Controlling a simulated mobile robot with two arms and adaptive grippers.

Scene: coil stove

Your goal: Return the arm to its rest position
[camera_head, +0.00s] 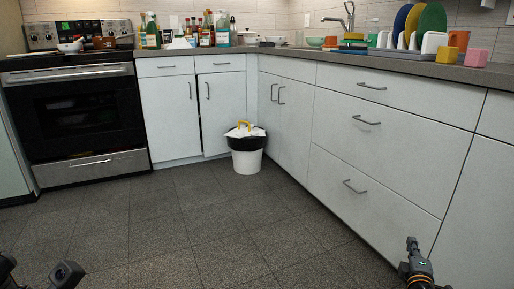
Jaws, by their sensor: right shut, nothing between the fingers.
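My right gripper (412,246) shows at the bottom right, low in front of the white cabinets, pointing up in the picture. Its fingers are together and hold nothing. Dark parts of my left arm's end (66,275) show at the bottom left corner, cut off by the frame edge. Whether its fingers are open or shut does not show. The coil stove (75,112) stands at the far left, with its oven door and bottom drawer closed.
White cabinets (345,151) with closed drawers run along the right. A bin (247,160) with a black liner stands in the corner. The counter holds bottles (205,38), a dish rack with plates (432,22) and cups (475,57). The grey tile floor (190,230) is clear.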

